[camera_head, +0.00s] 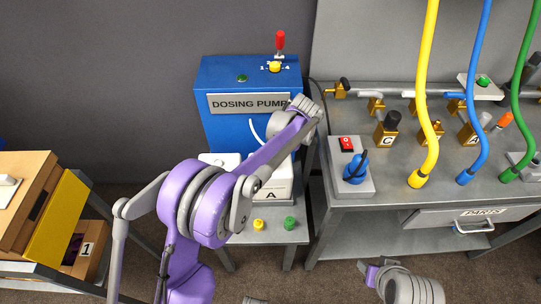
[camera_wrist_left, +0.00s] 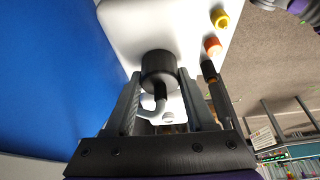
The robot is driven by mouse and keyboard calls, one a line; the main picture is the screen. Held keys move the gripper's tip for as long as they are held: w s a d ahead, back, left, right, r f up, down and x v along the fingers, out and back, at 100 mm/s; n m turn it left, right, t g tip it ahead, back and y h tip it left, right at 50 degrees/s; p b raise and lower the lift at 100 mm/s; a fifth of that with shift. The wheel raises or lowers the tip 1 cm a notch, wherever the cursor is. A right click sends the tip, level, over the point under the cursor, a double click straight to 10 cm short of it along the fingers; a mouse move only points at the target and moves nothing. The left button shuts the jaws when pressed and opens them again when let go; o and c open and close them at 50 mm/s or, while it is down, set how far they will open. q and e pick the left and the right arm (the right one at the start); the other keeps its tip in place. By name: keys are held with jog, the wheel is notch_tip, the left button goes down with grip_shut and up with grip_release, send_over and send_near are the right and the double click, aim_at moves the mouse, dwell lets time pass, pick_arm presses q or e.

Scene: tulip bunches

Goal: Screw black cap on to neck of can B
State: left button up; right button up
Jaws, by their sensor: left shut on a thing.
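My left gripper (camera_wrist_left: 160,74) is shut on the black cap (camera_wrist_left: 158,66), with a finger on each side of it. The cap is over a white surface (camera_wrist_left: 130,28), apparently a can top; I cannot tell whether it sits on a neck. In the head view, a white can marked A (camera_head: 271,194) stands before the dosing pump, partly behind my left arm. Another white can (camera_head: 213,158) shows at its left, its letter hidden. My left gripper is hidden in the head view.
The blue dosing pump (camera_head: 220,76) stands behind the cans. A yellow cap (camera_head: 258,224) and a green cap (camera_head: 290,223) lie at the stand's front. The grey bench (camera_head: 400,192) at the right carries valves, hoses and a switch box (camera_head: 347,184).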

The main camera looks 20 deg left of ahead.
pick_arm(q)
jog(key=shift+r, duration=0.1)
jog(key=n+g, duration=0.1)
jog(key=n, duration=0.2)
jog(key=shift+a+r+p, duration=0.1)
jog(key=shift+p, duration=0.3)
jog(key=shift+n+g+h, duration=0.4)
jog(key=shift+n, duration=0.6)
jog(key=shift+n, duration=0.7)
jog(key=n+g+h+p, duration=0.1)
jog(key=n, duration=0.1)
jog(key=shift+n, duration=0.4)
jog(key=shift+n+h, duration=0.4)
jog(key=shift+n, duration=0.1)
